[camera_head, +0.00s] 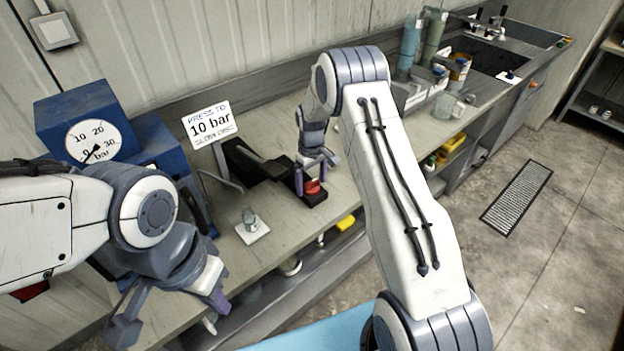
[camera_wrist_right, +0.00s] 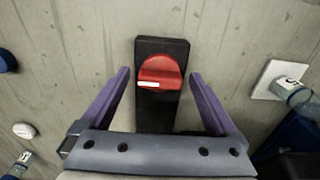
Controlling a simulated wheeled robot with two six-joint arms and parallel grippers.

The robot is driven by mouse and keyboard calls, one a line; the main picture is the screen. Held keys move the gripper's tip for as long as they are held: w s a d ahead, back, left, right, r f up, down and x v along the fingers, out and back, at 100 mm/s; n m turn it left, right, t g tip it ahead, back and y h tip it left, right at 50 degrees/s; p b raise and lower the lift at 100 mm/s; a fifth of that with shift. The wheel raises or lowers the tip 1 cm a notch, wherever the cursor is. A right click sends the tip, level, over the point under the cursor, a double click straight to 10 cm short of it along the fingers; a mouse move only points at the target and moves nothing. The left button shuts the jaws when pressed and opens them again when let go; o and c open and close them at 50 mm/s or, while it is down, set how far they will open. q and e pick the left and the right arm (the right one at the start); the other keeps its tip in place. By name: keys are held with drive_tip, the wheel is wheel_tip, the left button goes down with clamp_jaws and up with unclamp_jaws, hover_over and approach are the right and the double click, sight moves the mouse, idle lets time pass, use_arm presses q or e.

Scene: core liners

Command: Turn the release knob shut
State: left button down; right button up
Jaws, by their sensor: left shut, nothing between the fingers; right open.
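The red release knob (camera_head: 312,187) sits on a black block (camera_head: 315,198) on the bench. It also shows in the right wrist view (camera_wrist_right: 161,70), with a white mark on its lower left part lying nearly level in the picture. My right gripper (camera_head: 312,171) is above the knob. In the wrist view my right gripper (camera_wrist_right: 158,82) is open, with one purple finger on each side of the knob and a gap to it on both sides. My left gripper (camera_head: 217,300) is shut and empty, low by the bench's front edge, away from the knob.
A blue press (camera_head: 75,105) with a round gauge (camera_head: 93,140) stands at the left. A sign (camera_head: 209,125) reads "PRESS TO 10 bar". A small glass vessel on a white plate (camera_head: 252,230) lies left of the knob. Bottles (camera_head: 410,48) and a sink are further right.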

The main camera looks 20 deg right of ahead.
drive_tip(key=shift+f, duration=0.1)
drive_tip(key=c, duration=1.4)
